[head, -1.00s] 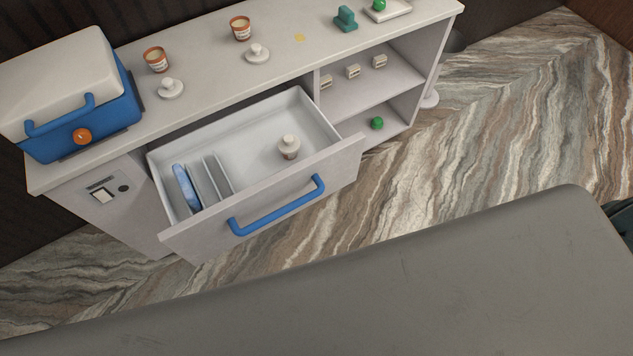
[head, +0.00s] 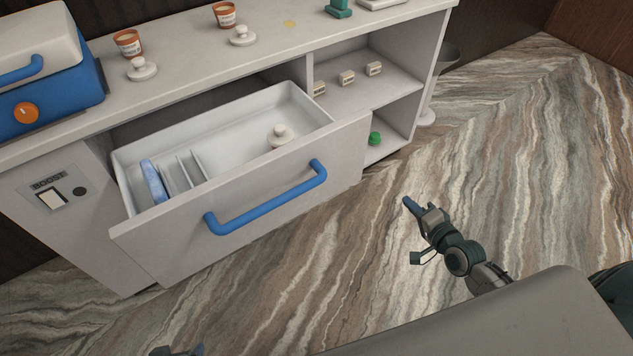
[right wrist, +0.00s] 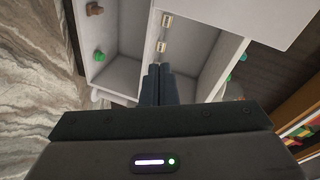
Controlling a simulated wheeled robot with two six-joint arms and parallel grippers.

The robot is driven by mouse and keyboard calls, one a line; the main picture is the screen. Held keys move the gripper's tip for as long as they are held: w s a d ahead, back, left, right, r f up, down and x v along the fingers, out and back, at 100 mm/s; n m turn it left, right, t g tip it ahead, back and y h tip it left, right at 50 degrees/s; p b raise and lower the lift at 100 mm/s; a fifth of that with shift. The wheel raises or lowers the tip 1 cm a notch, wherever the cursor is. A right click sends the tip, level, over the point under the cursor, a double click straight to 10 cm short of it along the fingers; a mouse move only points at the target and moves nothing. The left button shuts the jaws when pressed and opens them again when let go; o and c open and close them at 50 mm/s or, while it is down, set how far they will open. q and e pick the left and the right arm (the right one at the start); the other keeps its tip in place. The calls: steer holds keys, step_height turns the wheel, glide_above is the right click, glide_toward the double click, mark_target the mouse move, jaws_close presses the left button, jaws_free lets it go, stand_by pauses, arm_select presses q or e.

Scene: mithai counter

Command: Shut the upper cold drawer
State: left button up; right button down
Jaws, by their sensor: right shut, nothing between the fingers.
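The upper cold drawer (head: 150,238) stands pulled out of the white counter in the head view, its inside showing. Its blue bar handle (head: 262,212) runs across the front. Inside are a blue slab (head: 153,181), thin dividers (head: 186,168) and a white knobbed piece (head: 280,136). My right gripper (head: 408,203) is shut and empty, to the right of the drawer front and apart from it. Its closed dark fingers also show in the right wrist view (right wrist: 157,85). A small part of my left gripper (head: 178,351) shows at the bottom edge; its jaws are not clear.
The counter top (head: 190,85) holds a blue cooler box (head: 50,95), orange cups and white knobbed lids. Marbled floor (head: 520,150) is clear in front of the counter's right side.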

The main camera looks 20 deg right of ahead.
steer(key=s+a+r+m+t+y+b, duration=0.2)
steer(key=a+r+y+b, duration=0.15)
steer(key=a+r, duration=0.4)
steer(key=b, duration=0.3)
glide_toward(353, 153)
steer(key=shift+h, duration=0.25)
steer(key=x, duration=0.5)
steer(key=shift+a+r, duration=0.15)
steer(key=shift+a, duration=0.1)
arm_select(q)
steer(key=shift+s+d+r+t+h, duration=0.1)
steer(key=shift+d+r+t+h, duration=0.25)
steer(key=shift+r+t, duration=0.45)
steer(key=shift+s+d+r+t+h, duration=0.15)
steer(key=shift+d+r+t, duration=0.3)
steer(key=shift+r, duration=0.55)
steer(key=shift+w+d+r+t+h, duration=0.1)
steer(key=shift+d+r+t+h, duration=0.25)
steer(key=shift+r+t, duration=0.45)
arm_select(e)
steer(key=shift+x, duration=0.85)
arm_select(q)
steer(key=shift+r, duration=0.1)
